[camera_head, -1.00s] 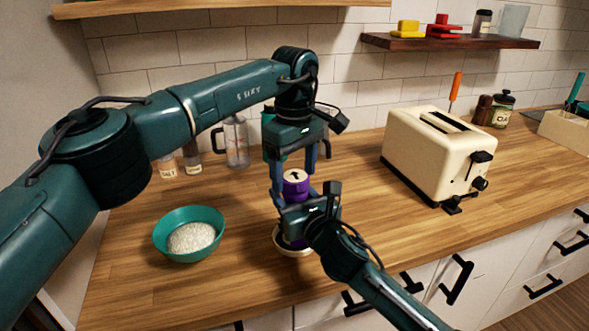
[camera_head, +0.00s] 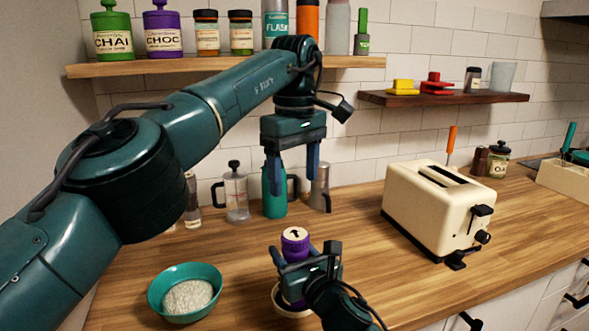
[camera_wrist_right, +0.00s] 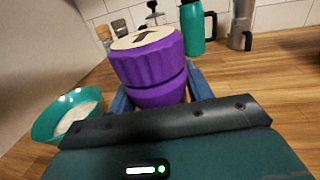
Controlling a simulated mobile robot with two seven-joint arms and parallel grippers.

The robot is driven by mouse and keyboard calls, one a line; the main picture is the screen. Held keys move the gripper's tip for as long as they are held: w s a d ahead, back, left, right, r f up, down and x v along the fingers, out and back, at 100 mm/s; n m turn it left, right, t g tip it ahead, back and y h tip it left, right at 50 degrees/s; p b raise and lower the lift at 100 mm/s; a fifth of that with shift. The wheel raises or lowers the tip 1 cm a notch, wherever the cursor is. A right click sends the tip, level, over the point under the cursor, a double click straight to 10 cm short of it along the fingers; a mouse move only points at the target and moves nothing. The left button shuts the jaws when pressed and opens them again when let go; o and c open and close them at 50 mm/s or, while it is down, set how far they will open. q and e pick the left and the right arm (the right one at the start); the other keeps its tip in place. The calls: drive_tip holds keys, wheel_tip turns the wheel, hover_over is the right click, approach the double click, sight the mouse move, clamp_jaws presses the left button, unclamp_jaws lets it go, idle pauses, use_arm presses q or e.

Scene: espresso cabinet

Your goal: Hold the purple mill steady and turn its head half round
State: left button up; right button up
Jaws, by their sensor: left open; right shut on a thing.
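The purple mill (camera_head: 295,243) stands upright near the front of the counter, with a pale top disc marked by a black arrow. My right gripper (camera_head: 295,266) is shut around its body below the head. The right wrist view shows the ridged purple head (camera_wrist_right: 150,62) clear above the blue fingers. My left gripper (camera_head: 292,172) is open and empty, pointing down above the mill with a clear gap to its head. The mill's lower body is partly hidden by my right gripper.
A pale round dish (camera_head: 280,301) shows at the mill's base. A teal bowl (camera_head: 160,283) of white grains sits to the left. A French press (camera_head: 237,200), teal flask (camera_head: 274,203) and metal pot (camera_head: 320,190) stand behind. A cream toaster (camera_head: 430,215) is right. A loaded shelf (camera_head: 220,65) hangs above.

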use_arm(q)
drive_tip(key=shift+r, duration=0.35)
use_arm(e)
drive_tip(key=shift+f, duration=0.1)
drive_tip(key=o, duration=1.4)
